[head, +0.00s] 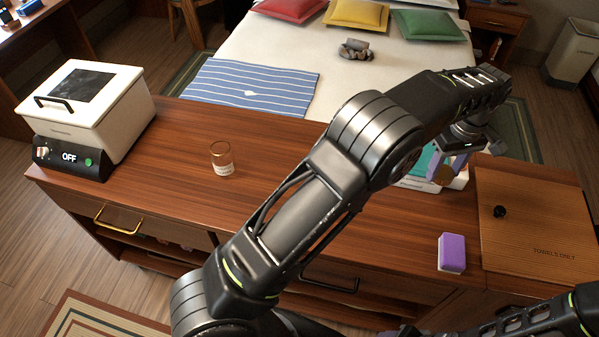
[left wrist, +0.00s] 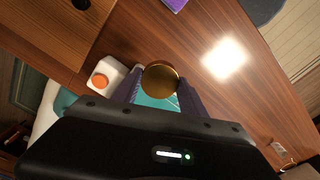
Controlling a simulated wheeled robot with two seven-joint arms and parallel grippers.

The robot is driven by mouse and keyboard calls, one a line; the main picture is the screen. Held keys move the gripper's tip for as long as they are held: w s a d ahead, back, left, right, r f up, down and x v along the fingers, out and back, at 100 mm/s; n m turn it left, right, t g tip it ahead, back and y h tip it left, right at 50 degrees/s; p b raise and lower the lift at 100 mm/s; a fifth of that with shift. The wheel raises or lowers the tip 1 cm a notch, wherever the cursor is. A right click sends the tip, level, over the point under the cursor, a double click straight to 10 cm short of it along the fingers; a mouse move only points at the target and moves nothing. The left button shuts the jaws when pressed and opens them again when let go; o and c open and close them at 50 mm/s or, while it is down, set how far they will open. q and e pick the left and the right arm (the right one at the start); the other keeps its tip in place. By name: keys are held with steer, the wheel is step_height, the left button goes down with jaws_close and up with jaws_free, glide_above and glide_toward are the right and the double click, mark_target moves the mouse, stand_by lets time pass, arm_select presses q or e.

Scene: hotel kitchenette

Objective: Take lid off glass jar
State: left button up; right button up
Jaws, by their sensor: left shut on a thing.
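The glass jar (head: 222,158) stands upright on the wooden counter, left of my left arm, with a pale label and a gold rim at its top. My left gripper (head: 449,168) is far to the right of the jar, over the counter's right part. In the left wrist view its two fingers are shut on a round gold lid (left wrist: 160,77), held flat side toward the camera.
A purple-and-white sponge (head: 452,252) and a wooden "towels only" panel with a black knob (head: 499,211) are nearby. A white lidded appliance (head: 115,110) stands left. The counter around the jar is clear.

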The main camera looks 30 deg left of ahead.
steer(key=o, duration=0.4)
step_height(320, 180, down, 3)
steer(key=b, duration=0.2)
steer(key=shift+w+a+b, duration=0.1)
steer(key=shift+b, duration=0.25)
arm_select(q)
steer(key=s+a+f+n+b, duration=0.1)
steer(key=s+a, duration=0.1)
steer(key=a, duration=0.9)
steer(key=s+a+f+n+b, duration=0.1)
steer(key=s+a+n, duration=0.1)
steer(key=a, duration=1)
arm_select(e)
steer(key=shift+o, duration=0.3)
step_height(320, 180, down, 2)
steer(key=shift+w+f, duration=0.1)
arm_select(q)
steer(key=s+a+b, duration=0.2)
steer(key=s+a, duration=0.3)
steer(key=a, duration=0.2)
steer(key=s+a+n+b, duration=0.1)
steer(key=s+a+b, duration=0.1)
steer(key=s+a, duration=0.3)
steer(key=a, duration=0.2)
steer(key=shift+a+n, duration=0.3)
steer(key=shift+a, duration=0.05)
arm_select(e)
step_height(320, 180, down, 3)
steer(key=shift+w+a+f, duration=0.1)
steer(key=shift+w, duration=0.05)
